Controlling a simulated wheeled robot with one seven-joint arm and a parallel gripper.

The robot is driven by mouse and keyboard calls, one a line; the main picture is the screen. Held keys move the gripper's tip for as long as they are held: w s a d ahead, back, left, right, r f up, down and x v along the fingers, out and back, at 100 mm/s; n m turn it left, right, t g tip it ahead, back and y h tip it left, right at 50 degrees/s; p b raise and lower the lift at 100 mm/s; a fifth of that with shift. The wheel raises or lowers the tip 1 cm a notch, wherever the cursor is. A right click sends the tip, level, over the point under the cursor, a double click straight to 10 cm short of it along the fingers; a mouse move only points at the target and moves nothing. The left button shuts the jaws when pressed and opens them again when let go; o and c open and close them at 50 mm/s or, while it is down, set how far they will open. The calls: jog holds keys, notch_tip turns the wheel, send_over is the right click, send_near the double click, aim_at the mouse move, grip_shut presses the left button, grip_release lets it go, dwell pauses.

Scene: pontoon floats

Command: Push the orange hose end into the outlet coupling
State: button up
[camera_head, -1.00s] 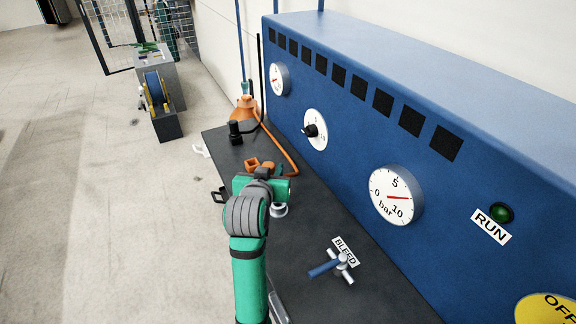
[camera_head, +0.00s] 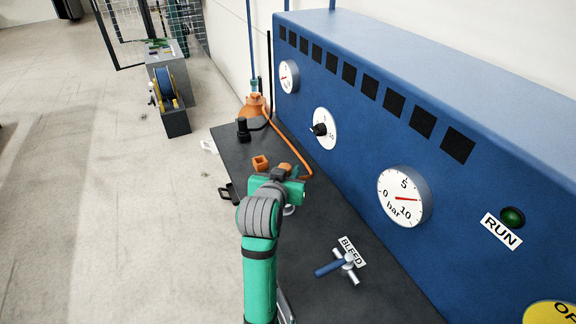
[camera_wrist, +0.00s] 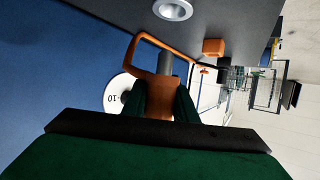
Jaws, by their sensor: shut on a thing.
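My gripper (camera_wrist: 160,100) is shut on the orange hose end (camera_wrist: 158,82) in the wrist view. A grey cylindrical part (camera_wrist: 165,62) shows just beyond the hose end. In the head view my arm hides most of the grip; a bit of orange (camera_head: 285,168) shows at it. A silver round fitting with an open top (camera_wrist: 173,9), perhaps the outlet coupling, stands on the dark bench at the top of the wrist view. In the head view it is partly hidden beneath my wrist (camera_head: 289,210). The hose end is apart from it.
The orange hose (camera_head: 290,146) runs from an orange cone-shaped thing (camera_head: 254,106) along the blue panel (camera_head: 340,75). An orange block (camera_head: 261,162) and a black knobbed thing (camera_head: 243,130) stand on the bench (camera_head: 228,146). A blue-handled valve (camera_head: 340,264) is at the front.

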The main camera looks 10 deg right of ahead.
jog(key=shift+w+f, duration=0.15)
jog(key=shift+f, duration=1.4)
jog(key=shift+d+f, duration=0.1)
jog(key=shift+d, duration=0.1)
jog(key=shift+a, duration=0.35)
jog(key=shift+d, duration=0.3)
jog(key=shift+a, duration=0.25)
jog(key=shift+s+d, duration=0.15)
jog(key=shift+s, duration=0.05)
jog(key=shift+f, duration=0.35)
jog(key=shift+f, duration=0.3)
